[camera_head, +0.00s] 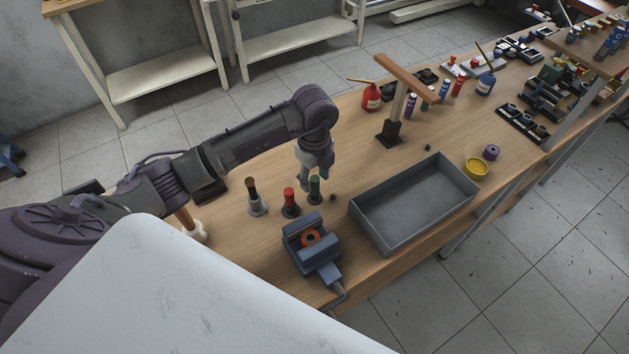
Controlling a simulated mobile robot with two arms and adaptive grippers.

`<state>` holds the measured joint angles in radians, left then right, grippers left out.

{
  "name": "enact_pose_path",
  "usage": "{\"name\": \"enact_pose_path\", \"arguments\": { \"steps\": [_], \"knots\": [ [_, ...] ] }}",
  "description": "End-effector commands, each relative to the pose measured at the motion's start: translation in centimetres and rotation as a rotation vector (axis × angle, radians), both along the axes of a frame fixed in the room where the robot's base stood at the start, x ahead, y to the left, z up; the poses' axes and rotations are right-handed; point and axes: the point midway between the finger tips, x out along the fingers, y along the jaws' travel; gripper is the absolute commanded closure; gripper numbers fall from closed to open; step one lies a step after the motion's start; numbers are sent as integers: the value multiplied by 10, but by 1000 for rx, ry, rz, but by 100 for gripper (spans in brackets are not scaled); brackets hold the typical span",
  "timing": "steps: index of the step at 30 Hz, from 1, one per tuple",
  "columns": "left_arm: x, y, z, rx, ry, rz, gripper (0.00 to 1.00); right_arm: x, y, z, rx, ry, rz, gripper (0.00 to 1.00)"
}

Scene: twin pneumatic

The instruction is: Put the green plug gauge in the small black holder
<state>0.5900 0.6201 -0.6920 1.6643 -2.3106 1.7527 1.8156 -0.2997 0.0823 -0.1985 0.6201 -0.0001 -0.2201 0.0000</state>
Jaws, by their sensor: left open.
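The green plug gauge (315,185) stands upright and appears to sit in a small black holder (316,199) on the wooden bench. How deep it is seated is too small to tell. My left gripper (315,178) points down at the gauge's top. It is open, with its fingers close around or just above the green handle; I cannot tell whether they touch it. My right gripper is not in view.
A red gauge (289,194) in a black base and a dark-handled gauge (251,187) in a grey base stand to the left. A blue vise (301,229) is in front. A grey metal tray (369,232) lies to the right. A wooden-topped post (395,115) stands behind.

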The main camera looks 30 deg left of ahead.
Motion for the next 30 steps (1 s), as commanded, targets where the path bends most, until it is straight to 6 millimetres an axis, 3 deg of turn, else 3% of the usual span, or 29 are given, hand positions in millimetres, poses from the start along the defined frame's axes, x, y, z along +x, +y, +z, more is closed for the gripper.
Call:
{"name": "enact_pose_path", "arguments": {
  "steps": [9,14,19,30],
  "knots": [
    [1,0,67,0,-6,0,52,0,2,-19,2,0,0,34],
    [1,0,90,0,-3,0,52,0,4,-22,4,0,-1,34],
    [0,0,100,0,-1,1,52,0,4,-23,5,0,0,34],
    [0,0,101,0,0,0,52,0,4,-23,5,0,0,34]
  ]
}}
